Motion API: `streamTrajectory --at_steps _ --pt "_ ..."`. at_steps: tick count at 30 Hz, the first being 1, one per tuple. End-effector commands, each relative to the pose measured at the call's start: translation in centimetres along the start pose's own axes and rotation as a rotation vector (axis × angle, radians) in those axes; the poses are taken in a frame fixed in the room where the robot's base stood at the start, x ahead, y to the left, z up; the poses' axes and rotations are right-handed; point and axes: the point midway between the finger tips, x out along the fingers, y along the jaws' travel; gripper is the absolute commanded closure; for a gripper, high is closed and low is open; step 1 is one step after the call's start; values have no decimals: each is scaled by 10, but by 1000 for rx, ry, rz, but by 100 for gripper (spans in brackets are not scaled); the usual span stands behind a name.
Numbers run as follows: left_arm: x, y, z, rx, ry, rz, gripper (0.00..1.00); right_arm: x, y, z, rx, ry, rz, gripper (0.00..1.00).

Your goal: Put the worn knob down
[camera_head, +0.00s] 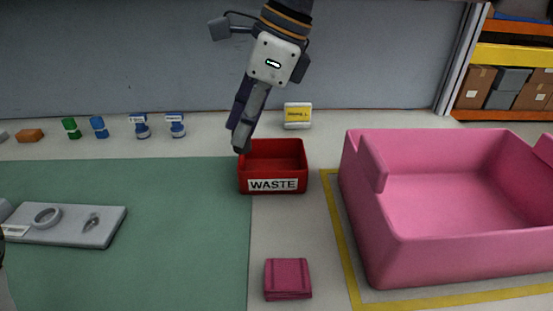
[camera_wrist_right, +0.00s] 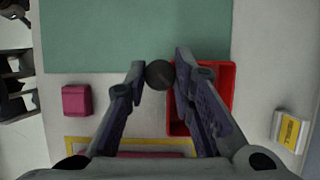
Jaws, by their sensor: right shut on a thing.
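My right gripper (camera_head: 242,148) reaches down at the left rim of the red waste bin (camera_head: 272,185). In the right wrist view its fingertips (camera_wrist_right: 160,75) are shut on the worn knob (camera_wrist_right: 160,74), a dark round piece. The knob is beside the bin's edge in that view, not clearly over its opening. In the head view the knob is hidden or too small to make out at the fingertips. The bin also shows in the right wrist view (camera_wrist_right: 226,95), partly behind a finger. My left gripper does not show clearly in either view.
A grey panel (camera_head: 65,232) with a ring lies on the green mat (camera_head: 180,250). A large pink crate (camera_head: 450,250) stands at right. Several small items and a yellow-labelled box (camera_head: 298,115) stand behind.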

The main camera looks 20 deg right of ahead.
Motion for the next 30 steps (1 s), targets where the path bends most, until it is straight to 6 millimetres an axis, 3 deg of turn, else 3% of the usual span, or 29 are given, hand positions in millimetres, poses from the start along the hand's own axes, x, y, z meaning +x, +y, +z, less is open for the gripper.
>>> streamTrajectory --at_steps 3,6,16,20,30 --pt "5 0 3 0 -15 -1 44 11 -31 -29 8 2 5 100" --pt "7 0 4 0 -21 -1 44 27 -43 -46 4 3 6 100" --pt "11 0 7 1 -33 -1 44 54 -68 -78 3 3 5 100" --pt "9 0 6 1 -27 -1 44 76 -66 -86 -3 3 3 100" --pt "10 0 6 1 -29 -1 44 81 -66 -88 -3 2 2 100"
